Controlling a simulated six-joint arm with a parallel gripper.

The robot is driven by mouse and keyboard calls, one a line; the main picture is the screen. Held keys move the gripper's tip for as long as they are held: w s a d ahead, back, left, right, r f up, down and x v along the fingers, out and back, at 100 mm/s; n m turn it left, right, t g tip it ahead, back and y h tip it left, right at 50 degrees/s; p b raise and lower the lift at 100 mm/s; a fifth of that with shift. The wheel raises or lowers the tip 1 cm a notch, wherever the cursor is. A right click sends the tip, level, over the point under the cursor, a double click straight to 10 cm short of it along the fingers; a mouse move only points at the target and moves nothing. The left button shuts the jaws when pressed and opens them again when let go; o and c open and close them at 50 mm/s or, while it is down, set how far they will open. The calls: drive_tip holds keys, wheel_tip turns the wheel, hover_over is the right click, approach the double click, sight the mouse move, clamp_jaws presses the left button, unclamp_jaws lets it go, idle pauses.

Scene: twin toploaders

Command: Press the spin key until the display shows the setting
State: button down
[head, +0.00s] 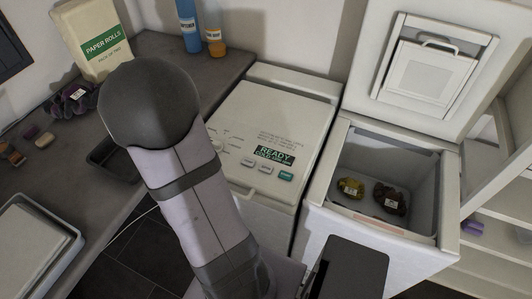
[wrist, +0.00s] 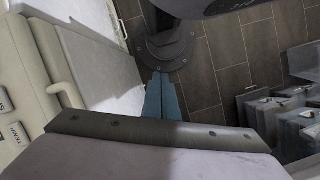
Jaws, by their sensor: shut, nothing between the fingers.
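The control panel of the closed white toploader (head: 278,116) faces up in the middle of the head view. Its dark display (head: 275,155) reads READY, with a smaller second line starting COLD that I cannot fully read. A row of pale keys (head: 265,168) and a teal key (head: 286,175) lie below it. The key labels are too small to read, and my arm covers the panel's left edge. In the wrist view, my gripper (wrist: 159,74) shows blue fingers, shut and empty, apart from the machine. The panel's edge shows there with a key (wrist: 14,132) marked TEMP.
The second toploader (head: 380,236) stands open at right with dark and yellow bundles inside. A dark counter (head: 160,55) at left holds paper rolls (head: 92,40), bottles (head: 190,25) and trays. Grey crates (wrist: 290,110) stand on the floor in the wrist view.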

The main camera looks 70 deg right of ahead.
drive_tip(key=s+d+r+n+g+p, duration=0.1)
drive_tip(key=s+d+r+p, duration=0.15)
drive_tip(key=r+p, duration=0.2)
drive_tip(key=s+d+r+g+p, duration=0.1)
drive_tip(key=d+r+p, duration=0.2)
drive_tip(key=r+p, duration=0.15)
wheel_tip(320, 180, up, 6)
drive_tip(key=n+g+h+p, duration=0.2)
drive_tip(key=n+h, duration=0.5)
drive_tip(key=n, duration=1.4)
hover_over(262, 169)
drive_tip(key=shift+f, duration=0.1)
wheel_tip(262, 169, down, 6)
drive_tip(key=b, duration=0.6)
drive_tip(key=shift+f+b, duration=1.1)
drive_tip(key=shift+f, duration=0.2)
